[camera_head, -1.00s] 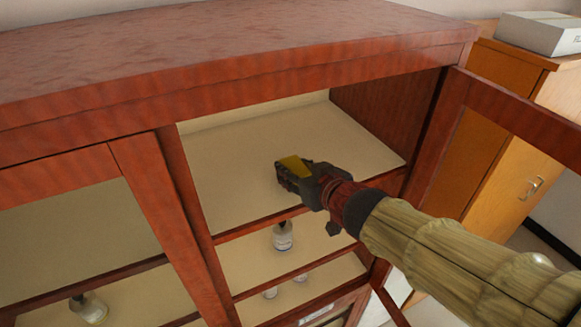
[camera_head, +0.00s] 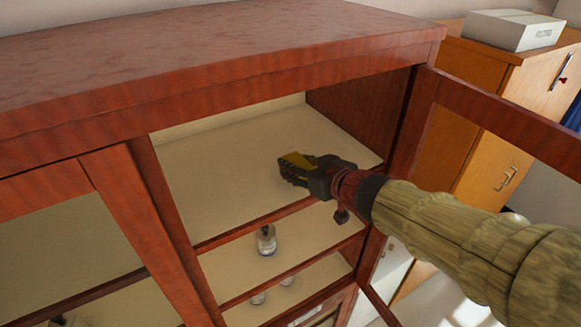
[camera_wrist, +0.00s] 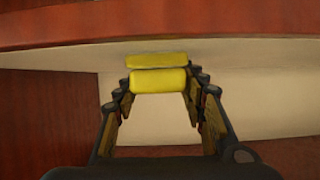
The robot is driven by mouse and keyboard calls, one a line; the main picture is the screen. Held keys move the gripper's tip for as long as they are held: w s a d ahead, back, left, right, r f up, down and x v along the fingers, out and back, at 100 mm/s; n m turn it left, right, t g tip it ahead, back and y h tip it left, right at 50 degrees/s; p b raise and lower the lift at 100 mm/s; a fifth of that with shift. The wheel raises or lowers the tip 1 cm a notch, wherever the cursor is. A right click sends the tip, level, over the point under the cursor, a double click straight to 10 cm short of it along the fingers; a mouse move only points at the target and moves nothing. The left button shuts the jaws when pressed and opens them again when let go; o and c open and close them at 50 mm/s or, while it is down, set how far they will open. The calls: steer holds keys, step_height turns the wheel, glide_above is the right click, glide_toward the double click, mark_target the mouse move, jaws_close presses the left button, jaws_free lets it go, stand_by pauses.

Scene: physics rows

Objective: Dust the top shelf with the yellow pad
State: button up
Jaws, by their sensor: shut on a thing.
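The yellow pad (camera_head: 297,160) is in the jaws of my gripper (camera_head: 290,172), which is shut on it. In the wrist view the pad (camera_wrist: 159,80) sits between the fingertips, with a second yellow strip just beyond it. The top shelf (camera_head: 215,180) is a cream board with a reddish-wood front edge, inside the open cabinet bay. My gripper is over the right half of this shelf, reaching in from the right. I cannot tell whether the pad touches the board. My gripper hides part of the shelf's right side.
The open cabinet door (camera_head: 500,125) stands at the right, close to my arm. The cabinet top (camera_head: 200,50) overhangs the bay. A small bottle (camera_head: 266,240) stands on the shelf below. The left part of the top shelf is bare. A wooden cupboard (camera_head: 490,150) with a white box (camera_head: 512,30) stands behind.

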steer(key=shift+w+d, duration=0.5)
steer(key=shift+d, duration=0.25)
steer(key=shift+w+d, duration=0.45)
steer(key=shift+d, duration=0.35)
steer(key=shift+w+d, duration=0.5)
steer(key=shift+d, duration=0.25)
steer(key=shift+s+a+b, duration=0.1)
steer(key=shift+s+a, duration=0.6)
steer(key=shift+a, duration=0.45)
steer(key=shift+s+a+b, duration=0.1)
steer(key=shift+s+a, duration=0.6)
steer(key=shift+a, duration=0.4)
steer(key=shift+s+a+b, duration=0.1)
steer(key=shift+s+a, duration=0.6)
steer(key=shift+a, duration=0.45)
